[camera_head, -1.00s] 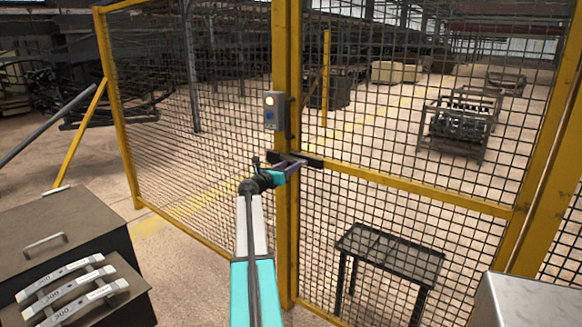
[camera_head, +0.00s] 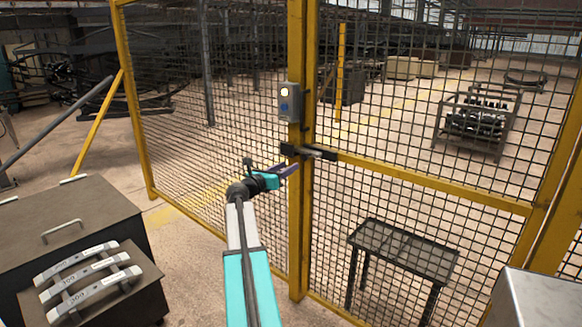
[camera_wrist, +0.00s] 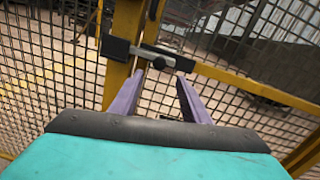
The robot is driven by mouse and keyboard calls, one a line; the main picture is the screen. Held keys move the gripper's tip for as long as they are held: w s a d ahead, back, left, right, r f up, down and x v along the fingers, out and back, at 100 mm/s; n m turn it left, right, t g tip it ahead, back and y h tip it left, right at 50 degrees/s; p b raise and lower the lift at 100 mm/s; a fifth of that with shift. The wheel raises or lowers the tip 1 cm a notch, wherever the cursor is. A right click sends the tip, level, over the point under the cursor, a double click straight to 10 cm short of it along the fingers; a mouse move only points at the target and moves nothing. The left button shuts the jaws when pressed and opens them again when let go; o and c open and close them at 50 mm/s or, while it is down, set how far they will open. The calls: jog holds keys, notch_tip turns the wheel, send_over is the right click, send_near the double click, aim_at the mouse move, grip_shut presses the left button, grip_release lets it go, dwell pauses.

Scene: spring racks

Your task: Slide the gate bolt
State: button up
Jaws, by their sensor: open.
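The gate bolt (camera_head: 318,153) is a short grey metal bar in dark brackets, level across the yellow post and the gate frame at mid height. In the wrist view the bolt (camera_wrist: 152,55) shows between a dark block on the post and a second dark block on the gate rail. My gripper (camera_head: 294,169) is just left of and a little below the bolt in the head view. In the wrist view its two purple fingers (camera_wrist: 160,92) are spread, with nothing between them, below the bolt and apart from it.
The yellow mesh gate (camera_head: 430,184) fills the right. A dark cabinet (camera_head: 75,215) stands at left. A dark table (camera_head: 405,250) stands behind the mesh.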

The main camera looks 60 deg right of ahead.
jog(key=shift+v, duration=0.75)
